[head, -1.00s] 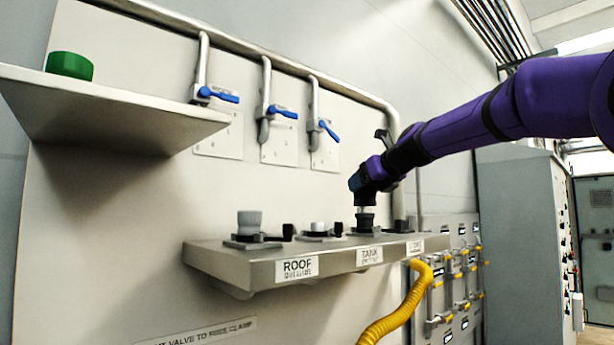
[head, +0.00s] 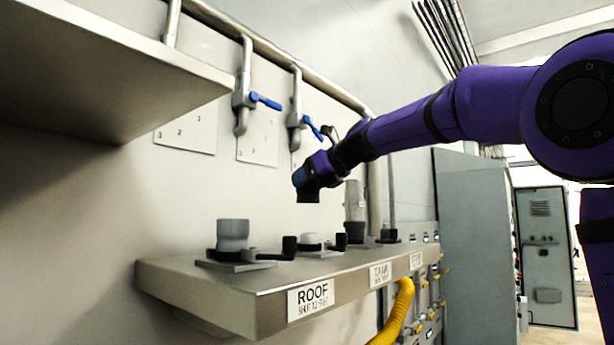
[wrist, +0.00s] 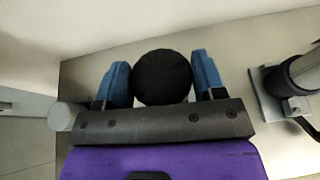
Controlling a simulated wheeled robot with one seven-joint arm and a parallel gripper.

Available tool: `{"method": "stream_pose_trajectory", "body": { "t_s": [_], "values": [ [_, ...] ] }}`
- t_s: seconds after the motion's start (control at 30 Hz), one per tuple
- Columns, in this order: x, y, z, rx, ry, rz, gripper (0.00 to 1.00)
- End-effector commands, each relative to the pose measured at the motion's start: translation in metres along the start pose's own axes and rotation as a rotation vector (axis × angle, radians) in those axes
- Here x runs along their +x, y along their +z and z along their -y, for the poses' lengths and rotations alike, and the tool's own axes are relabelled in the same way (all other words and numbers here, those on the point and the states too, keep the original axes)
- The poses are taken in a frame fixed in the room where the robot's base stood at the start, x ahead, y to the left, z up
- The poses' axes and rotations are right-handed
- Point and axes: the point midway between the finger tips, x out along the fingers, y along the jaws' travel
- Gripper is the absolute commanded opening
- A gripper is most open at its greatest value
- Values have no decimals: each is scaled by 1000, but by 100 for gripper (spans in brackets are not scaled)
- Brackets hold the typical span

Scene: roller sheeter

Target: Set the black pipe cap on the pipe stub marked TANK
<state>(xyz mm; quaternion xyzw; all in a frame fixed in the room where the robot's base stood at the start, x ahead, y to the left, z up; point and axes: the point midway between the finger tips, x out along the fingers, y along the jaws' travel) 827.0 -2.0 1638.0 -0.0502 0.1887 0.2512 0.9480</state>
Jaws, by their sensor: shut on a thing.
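My gripper (head: 308,186) is shut on the black pipe cap (wrist: 162,78). In the wrist view the round cap sits between the two blue fingers. In the head view the cap (head: 308,196) shows as a dark end under the fingers. The white, uncapped stub (head: 308,239) is in the middle of the ledge, behind the TANK label (head: 381,273). The gripper and cap appear above this stub, with a visible gap. In the wrist view, what is under the cap is hidden.
A grey-capped stub (head: 232,234) stands left on the ledge (head: 215,281), behind the ROOF label (head: 310,297). To the right, a tall grey pipe (head: 354,200) rises from a dark collar. Blue-handled valves (head: 265,101) and a shelf (head: 100,70) are above. A yellow hose (head: 395,315) hangs in front.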

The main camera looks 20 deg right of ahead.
Motion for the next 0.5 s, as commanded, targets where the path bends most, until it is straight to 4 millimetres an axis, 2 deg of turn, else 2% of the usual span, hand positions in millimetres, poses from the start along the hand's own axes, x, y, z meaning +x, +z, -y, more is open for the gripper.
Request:
{"method": "stream_pose_trajectory", "body": {
  "t_s": [0.5],
  "values": [
    [20,-46,0,1,0,0,39]
  ]
}}
